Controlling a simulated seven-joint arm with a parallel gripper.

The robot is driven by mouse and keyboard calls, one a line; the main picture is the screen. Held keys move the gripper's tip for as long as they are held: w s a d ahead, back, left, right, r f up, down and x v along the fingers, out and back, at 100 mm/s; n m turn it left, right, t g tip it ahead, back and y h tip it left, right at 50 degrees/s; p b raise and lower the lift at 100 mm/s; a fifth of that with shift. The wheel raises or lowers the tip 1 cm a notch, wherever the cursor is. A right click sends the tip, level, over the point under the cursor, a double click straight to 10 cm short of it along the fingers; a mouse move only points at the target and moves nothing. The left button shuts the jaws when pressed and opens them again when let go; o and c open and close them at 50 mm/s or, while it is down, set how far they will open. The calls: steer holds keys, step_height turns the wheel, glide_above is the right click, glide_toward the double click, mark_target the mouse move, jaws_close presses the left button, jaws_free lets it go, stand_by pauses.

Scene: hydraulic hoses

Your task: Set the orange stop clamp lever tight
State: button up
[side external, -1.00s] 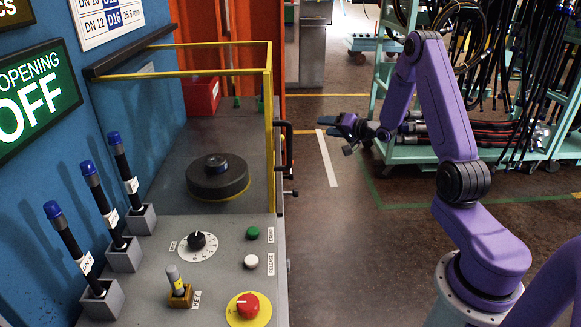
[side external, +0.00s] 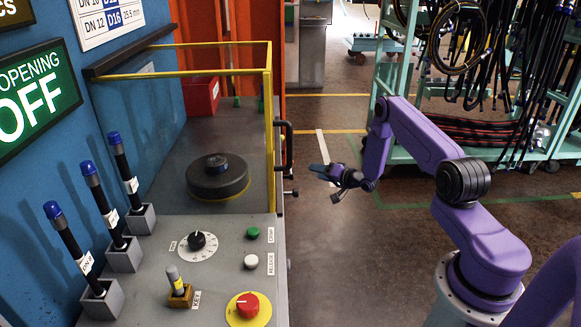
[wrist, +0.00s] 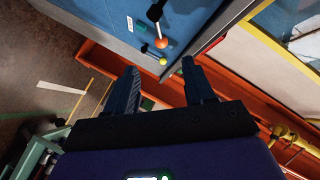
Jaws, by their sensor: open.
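A lever with an orange ball knob (wrist: 161,43) shows in the wrist view on the grey-blue machine side, ahead of my fingers. It cannot be made out clearly in the side view. My gripper (side external: 330,175) is in mid-air right of the machine's front edge in the side view, apart from it. In the wrist view my gripper (wrist: 159,68) has its fingers spread, with nothing between them. The knob lies beyond the fingertips, and I cannot tell how tight the lever is set.
A small yellow knob (wrist: 163,61) is close by the orange one. A black handle (side external: 286,150) sticks out from the machine edge. The control panel (side external: 220,275) has several buttons and a dial. A teal hose rack (side external: 470,125) stands behind my arm. Floor between is clear.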

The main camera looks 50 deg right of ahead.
steer(key=shift+x, duration=7.45)
jaws_close()
